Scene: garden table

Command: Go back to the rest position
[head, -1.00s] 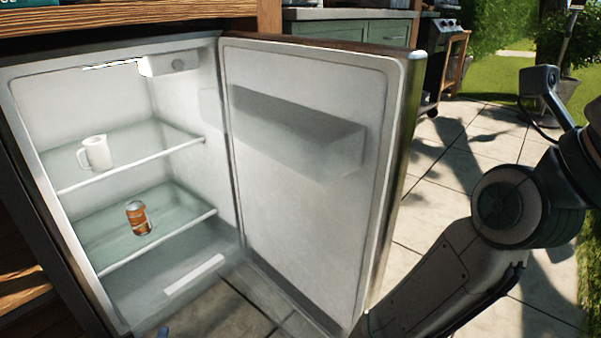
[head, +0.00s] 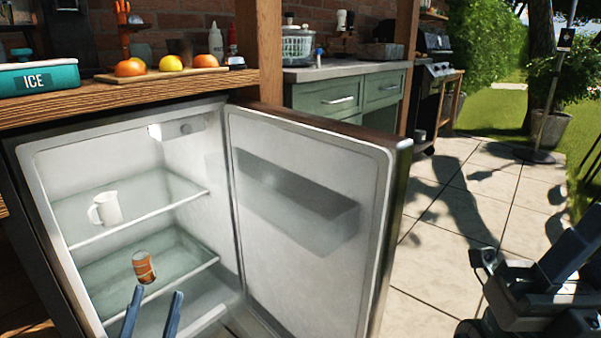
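My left gripper (head: 152,314) shows at the bottom left as two blue-grey fingers. They are apart, with nothing between them, and appear in front of the fridge's lower part. My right arm is at the lower right, beside the open fridge door (head: 300,240). Dark parts of its wrist end show there, but I cannot make out its fingertips clearly. Inside the open fridge (head: 60,165), a white mug (head: 106,208) stands on the upper shelf. An orange-brown can (head: 144,267) is on the lower shelf, above the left fingers in the picture.
The fridge door stands wide open to the right. Above is a wooden counter (head: 150,92) with a teal ice box (head: 38,78) and a board with fruits (head: 172,66). A green cabinet (head: 340,98) stands behind the door. The paved floor (head: 440,220) right of the door is largely clear.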

